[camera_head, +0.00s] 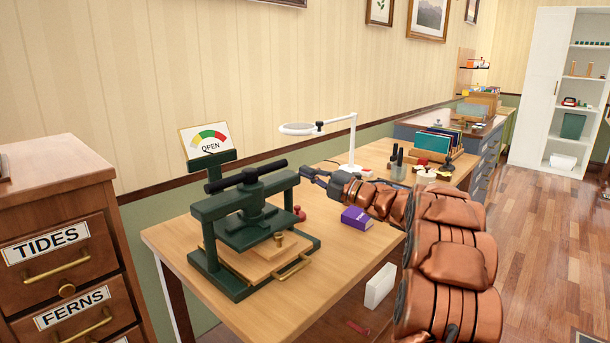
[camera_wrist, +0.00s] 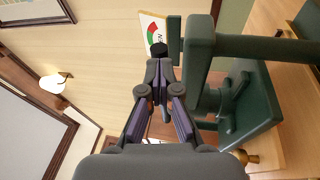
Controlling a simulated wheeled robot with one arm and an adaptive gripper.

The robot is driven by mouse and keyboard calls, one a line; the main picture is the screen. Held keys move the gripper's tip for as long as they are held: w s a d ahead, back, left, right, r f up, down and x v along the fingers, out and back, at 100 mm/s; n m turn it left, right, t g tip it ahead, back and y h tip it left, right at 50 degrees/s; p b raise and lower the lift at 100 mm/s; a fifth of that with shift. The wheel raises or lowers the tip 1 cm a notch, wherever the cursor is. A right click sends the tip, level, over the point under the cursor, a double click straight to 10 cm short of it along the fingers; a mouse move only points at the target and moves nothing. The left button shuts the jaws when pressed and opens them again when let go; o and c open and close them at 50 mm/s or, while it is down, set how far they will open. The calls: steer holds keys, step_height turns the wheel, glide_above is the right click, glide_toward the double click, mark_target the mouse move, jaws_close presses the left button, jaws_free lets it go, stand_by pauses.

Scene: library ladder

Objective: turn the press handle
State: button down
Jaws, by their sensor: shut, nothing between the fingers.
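The green press (camera_head: 245,218) stands on the wooden table. Its press handle (camera_head: 247,176) is a black bar with thick ends across the top of the screw. A gauge card (camera_head: 207,140) behind the press reads OPEN. My gripper (camera_head: 306,174) is shut and empty, just right of the handle's right end in the head view. In the wrist view, my gripper (camera_wrist: 160,64) points towards the round black end of the handle (camera_wrist: 158,49), which shows just beyond the fingertips. I cannot tell whether they touch. Most of the handle is hidden there.
A purple box (camera_head: 357,218) and a red knob (camera_head: 299,213) lie on the table near my arm. A white magnifier lamp (camera_head: 351,145) stands behind. A drawer cabinet (camera_head: 68,245) is at the left. The table's front right is clear.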

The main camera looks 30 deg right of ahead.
steer(key=v, duration=1)
steer(key=w+r+m+h, duration=0.1)
steer(key=w+m+h, duration=0.5)
steer(key=m+h, duration=0.35)
steer(key=s+a+f+m+g+h, duration=0.1)
steer(key=s+a+f+m+g, duration=0.2)
steer(key=s+a+f+m, duration=0.1)
steer(key=s+a+f+m+g+h, duration=0.2)
steer(key=s+a+f+m+g, duration=0.2)
steer(key=s+f, duration=0.2)
steer(key=s+a+f+m+g+h, duration=0.2)
steer(key=s+a+f+m+g, duration=0.1)
steer(key=s, duration=0.6)
steer(key=shift+a+f+m+g, duration=0.4)
steer(key=shift+a+f+m, duration=0.15)
steer(key=shift+a+f, duration=0.4)
steer(key=s+a+f+m+g+y, duration=0.1)
steer(key=s+a+f+g, duration=0.15)
steer(key=s+a, duration=0.55)
steer(key=s+a+f+m+g+y, duration=0.1)
steer(key=s+a+f+g, duration=0.2)
steer(key=s, duration=0.9)
steer(key=s+a+f+m+g+y, duration=0.15)
steer(key=s+a+g, duration=0.35)
steer(key=s, duration=0.5)
step_height(320, 180, up, 21)
steer(key=t+p, duration=0.2)
steer(key=p, duration=1.6)
steer(key=shift+w+a+n+p, duration=0.35)
steer(key=shift+a+p, duration=0.05)
